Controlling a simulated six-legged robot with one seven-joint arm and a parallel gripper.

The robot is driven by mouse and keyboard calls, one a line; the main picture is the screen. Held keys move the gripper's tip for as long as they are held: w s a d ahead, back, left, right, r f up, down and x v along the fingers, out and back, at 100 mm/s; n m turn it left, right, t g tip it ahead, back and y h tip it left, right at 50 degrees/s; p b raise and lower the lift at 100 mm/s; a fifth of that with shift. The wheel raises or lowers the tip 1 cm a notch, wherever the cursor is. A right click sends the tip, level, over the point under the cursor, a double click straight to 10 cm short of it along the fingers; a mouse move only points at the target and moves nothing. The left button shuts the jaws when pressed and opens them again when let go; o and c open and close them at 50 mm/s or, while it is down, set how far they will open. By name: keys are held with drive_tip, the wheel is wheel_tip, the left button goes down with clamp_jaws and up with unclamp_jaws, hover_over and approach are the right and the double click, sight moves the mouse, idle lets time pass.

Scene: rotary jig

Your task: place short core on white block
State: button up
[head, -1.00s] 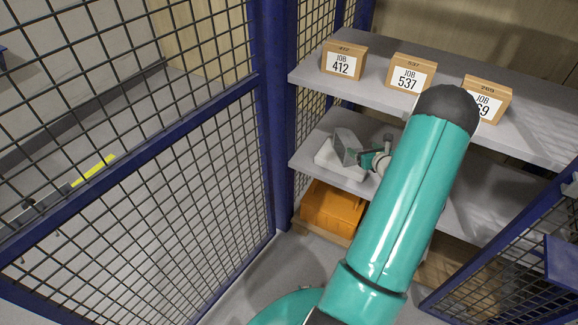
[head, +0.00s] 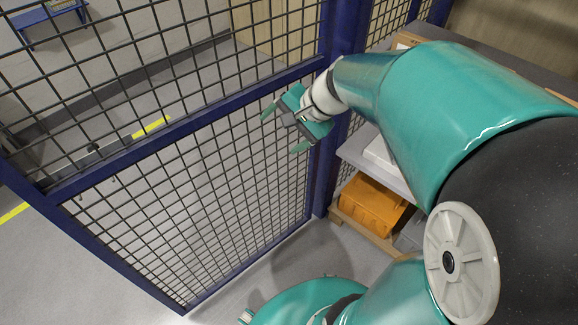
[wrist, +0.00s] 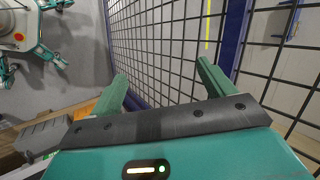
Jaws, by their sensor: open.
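My gripper (head: 284,130) is open and empty, held up in front of the mesh fence, left of the shelf. Its two green fingers also show well apart in the wrist view (wrist: 162,75), with only fence and floor beyond them. A white block (head: 380,154) lies on the lower shelf, mostly hidden behind my arm. The short core cannot be made out in either current view; the part of the shelf where it could lie is covered by my arm.
The blue-framed mesh fence (head: 190,200) stands close behind my gripper. The shelf unit (head: 392,178) is on the right, with an orange bin (head: 370,204) beneath the lower shelf. Grey floor (head: 285,262) between fence and bin is clear.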

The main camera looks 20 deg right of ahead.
drive_tip(key=s+a+r+n+h, duration=0.2)
drive_tip(key=s+n, duration=0.3)
drive_tip(key=s, duration=0.2)
drive_tip(key=s+a+r+n+h, duration=0.2)
drive_tip(key=s+a+n, duration=0.1)
drive_tip(key=s+n, duration=0.3)
drive_tip(key=shift+s+r+h, duration=0.2)
drive_tip(key=shift+s+h, duration=0.2)
drive_tip(key=shift+s, duration=0.05)
drive_tip(key=c, duration=1)
drive_tip(key=shift+d, duration=0.2)
